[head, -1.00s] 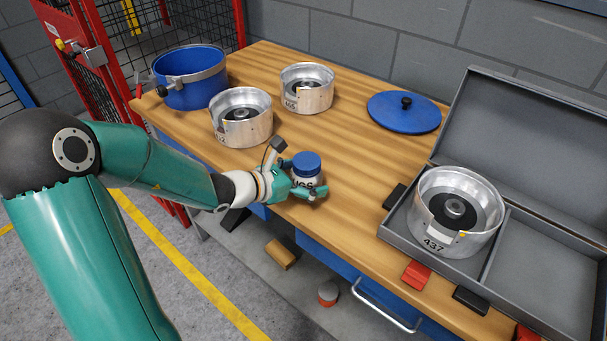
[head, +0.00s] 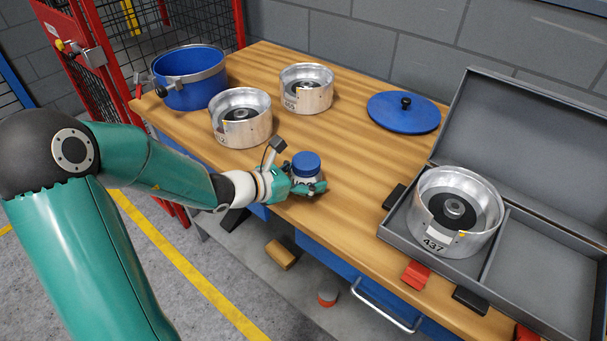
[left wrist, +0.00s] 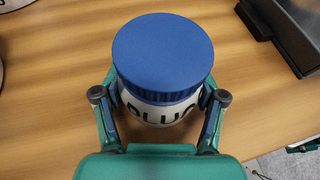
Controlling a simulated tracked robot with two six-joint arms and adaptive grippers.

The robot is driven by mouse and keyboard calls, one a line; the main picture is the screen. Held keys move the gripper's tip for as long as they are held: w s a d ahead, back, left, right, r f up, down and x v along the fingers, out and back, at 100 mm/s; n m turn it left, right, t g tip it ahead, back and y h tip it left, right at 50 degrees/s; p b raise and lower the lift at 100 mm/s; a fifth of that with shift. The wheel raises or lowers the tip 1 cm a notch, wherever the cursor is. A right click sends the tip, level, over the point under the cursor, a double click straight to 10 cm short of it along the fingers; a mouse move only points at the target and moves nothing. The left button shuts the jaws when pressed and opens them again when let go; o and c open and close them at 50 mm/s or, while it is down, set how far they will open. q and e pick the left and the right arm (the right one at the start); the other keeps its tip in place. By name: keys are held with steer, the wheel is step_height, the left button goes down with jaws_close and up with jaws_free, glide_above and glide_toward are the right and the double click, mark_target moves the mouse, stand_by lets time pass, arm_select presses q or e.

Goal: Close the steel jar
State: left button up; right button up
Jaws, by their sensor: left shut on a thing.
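A small white jar (left wrist: 155,112) with a blue lid (left wrist: 163,52) and dark lettering stands upright at the table's front edge. The lid sits on top of it; it also shows in the head view (head: 306,163). My left gripper (head: 307,184) is shut on this jar, its fingers on both sides below the lid. Several open-topped steel cylinders with dark hubs inside are in the head view: one at the left (head: 241,118), one behind (head: 307,89), and one marked 437 (head: 456,212) in the grey case. I cannot tell which thing is the steel jar.
A blue pot (head: 190,85) with a steel clamp ring stands open at the back left. A blue disc lid (head: 404,115) with a black knob lies at the back right. The open grey case (head: 528,245) fills the right. The wooden table's (head: 350,150) middle is clear.

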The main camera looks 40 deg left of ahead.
arm_select(q)
step_height(320, 180, up, 20)
steer(key=p, duration=0.7)
steer(key=o, duration=0.6)
steer(key=c, duration=1)
steer(key=shift+c, duration=0.3)
